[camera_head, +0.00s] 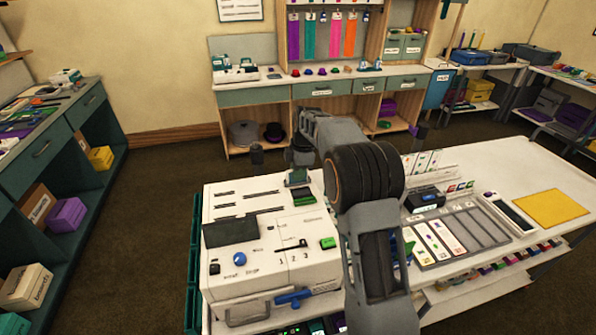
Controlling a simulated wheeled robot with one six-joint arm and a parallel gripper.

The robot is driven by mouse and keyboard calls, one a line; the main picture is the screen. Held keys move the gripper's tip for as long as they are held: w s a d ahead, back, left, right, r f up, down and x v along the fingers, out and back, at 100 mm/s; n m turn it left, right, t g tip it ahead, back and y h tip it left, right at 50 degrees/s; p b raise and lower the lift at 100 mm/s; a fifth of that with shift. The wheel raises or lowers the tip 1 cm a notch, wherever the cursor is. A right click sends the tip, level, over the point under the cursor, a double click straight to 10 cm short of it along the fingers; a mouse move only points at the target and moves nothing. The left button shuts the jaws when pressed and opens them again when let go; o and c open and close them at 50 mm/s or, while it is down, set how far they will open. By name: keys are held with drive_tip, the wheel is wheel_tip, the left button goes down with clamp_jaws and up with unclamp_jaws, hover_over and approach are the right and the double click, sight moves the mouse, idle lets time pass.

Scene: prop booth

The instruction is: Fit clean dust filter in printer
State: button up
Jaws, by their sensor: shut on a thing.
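The printer (262,283) is a large white box at the front of the white table, with slots in its top, a dark panel, a blue knob (239,257), a green button (328,243) and a blue handle (293,298) on its front. My gripper (299,168) points down over the printer's back right part. It is shut on a small dark piece with green on it (298,178), which looks like the dust filter. Its details are too small to tell. I cannot tell whether this piece touches the printer's top. My arm hides the area right of the printer.
The white table (490,160) runs right, with a grey tray (460,235) of cards, a dark device (425,198) and a yellow mat (552,208). A teal-and-wood bench (345,85) stands along the back wall. Shelves (55,150) line the left. The brown floor between is clear.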

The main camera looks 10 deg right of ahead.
drive_tip(key=shift+f, duration=0.4)
drive_tip(key=o, duration=0.7)
drive_tip(key=shift+r, duration=0.1)
wheel_tip(320, 180, up, 14)
drive_tip(key=d, duration=0.2)
drive_tip(key=shift+f+b, duration=0.25)
drive_tip(key=shift+b, duration=0.05)
idle(0.6)
